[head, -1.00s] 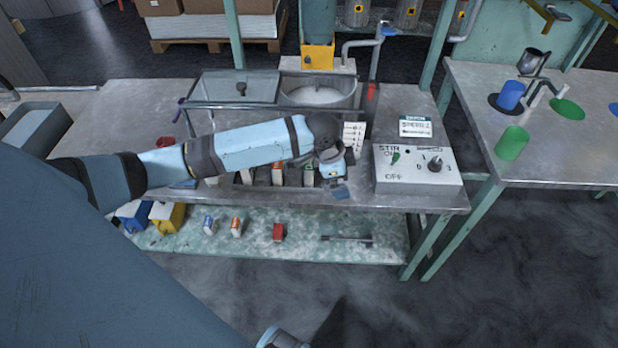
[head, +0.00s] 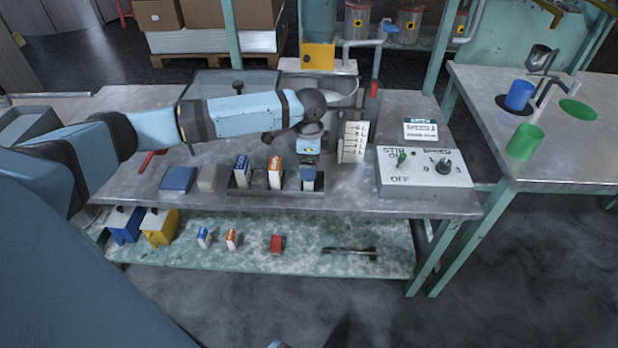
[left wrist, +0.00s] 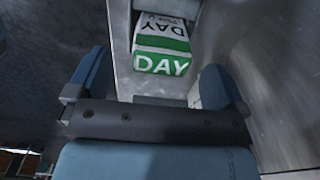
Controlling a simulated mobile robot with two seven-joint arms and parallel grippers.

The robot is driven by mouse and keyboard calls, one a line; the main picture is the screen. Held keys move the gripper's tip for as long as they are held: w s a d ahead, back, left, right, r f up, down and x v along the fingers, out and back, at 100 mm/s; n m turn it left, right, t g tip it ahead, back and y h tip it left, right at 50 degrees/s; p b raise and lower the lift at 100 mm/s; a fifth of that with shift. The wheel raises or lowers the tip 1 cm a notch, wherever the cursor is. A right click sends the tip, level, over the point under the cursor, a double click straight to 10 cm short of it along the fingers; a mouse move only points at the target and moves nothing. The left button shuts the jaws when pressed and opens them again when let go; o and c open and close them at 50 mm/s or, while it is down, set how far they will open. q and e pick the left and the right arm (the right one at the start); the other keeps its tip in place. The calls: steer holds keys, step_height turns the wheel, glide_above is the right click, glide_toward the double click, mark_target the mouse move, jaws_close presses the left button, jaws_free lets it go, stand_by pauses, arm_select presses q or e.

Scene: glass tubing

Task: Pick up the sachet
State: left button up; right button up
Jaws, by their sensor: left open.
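A white and green packet marked DAY (left wrist: 162,62) shows in the left wrist view, beyond and between the fingers of my left gripper (left wrist: 155,85). My left gripper is open and empty. In the head view the left gripper (head: 308,180) points down over the right end of a dark tray (head: 262,191), hiding most of the green packet. A blue and white packet (head: 242,170) and an orange and white packet (head: 275,173) stand upright in the same tray, to its left. I cannot tell from the pictures which packet is the sachet. My right gripper is out of view.
A white labelled rack (head: 353,142) and a switch box (head: 425,173) stand to the right. A glass-walled tank and a round vessel are behind. Small packets lie on the lower shelf (head: 310,248).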

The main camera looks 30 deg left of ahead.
arm_select(q)
step_height(320, 180, down, 5)
steer(key=shift+r+b, duration=0.1)
steer(key=shift+b, duration=0.8)
steer(key=shift+f, duration=0.35)
steer(key=shift+c, duration=1.1)
steer(key=shift+a, duration=0.1)
steer(key=c, duration=0.7)
steer(key=shift+r, duration=0.1)
steer(key=shift+c, duration=1.1)
step_height(320, 180, up, 20)
steer(key=p, duration=0.4)
steer(key=shift+p, duration=0.35)
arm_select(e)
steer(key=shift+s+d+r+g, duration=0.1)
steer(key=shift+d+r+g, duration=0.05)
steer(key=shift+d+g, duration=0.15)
